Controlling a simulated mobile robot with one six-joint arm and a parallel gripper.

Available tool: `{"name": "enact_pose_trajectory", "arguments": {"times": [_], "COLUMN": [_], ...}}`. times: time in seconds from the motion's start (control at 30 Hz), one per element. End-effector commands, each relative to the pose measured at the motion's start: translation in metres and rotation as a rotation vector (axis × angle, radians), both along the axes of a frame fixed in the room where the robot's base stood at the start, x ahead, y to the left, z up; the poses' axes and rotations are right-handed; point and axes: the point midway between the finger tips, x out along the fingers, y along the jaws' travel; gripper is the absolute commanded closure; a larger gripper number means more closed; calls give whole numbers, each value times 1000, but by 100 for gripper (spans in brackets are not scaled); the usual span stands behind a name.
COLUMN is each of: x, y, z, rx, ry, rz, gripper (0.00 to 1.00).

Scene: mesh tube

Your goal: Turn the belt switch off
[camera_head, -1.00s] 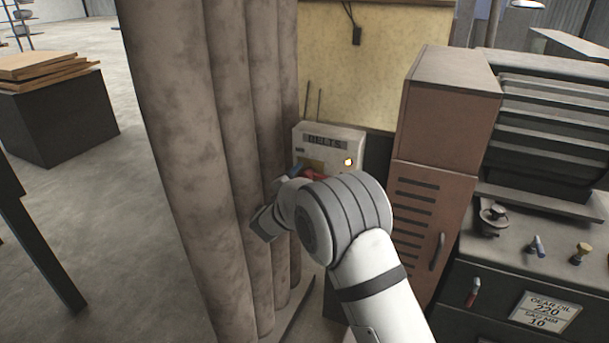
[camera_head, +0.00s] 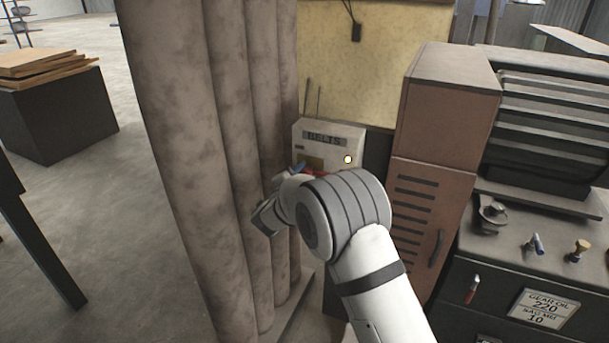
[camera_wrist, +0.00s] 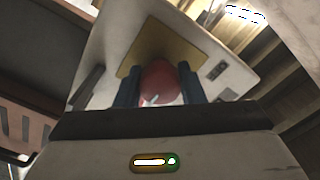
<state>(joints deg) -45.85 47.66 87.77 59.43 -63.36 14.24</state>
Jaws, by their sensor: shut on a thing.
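In the head view, my arm hides most of the gripper and the handle. I cannot tell the exact switch position.
Tall brown pillars (camera_head: 190,150) stand close on the left of my arm. A reddish-brown cabinet (camera_head: 440,130) stands close on the right. A dark workbench (camera_head: 535,265) with small tools is at the far right. Open floor (camera_head: 100,220) lies at the left.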

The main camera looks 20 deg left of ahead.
Motion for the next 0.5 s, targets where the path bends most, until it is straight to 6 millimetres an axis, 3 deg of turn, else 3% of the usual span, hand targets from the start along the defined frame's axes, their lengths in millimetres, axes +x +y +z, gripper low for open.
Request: {"name": "enact_pose_trajectory", "arguments": {"times": [0.27, 0.5], "x": [0, 0], "y": [0, 0], "z": [0, 0], "rx": [-49, -198], "ry": [2, 14], "rz": [0, -1], "gripper": [87, 87]}}
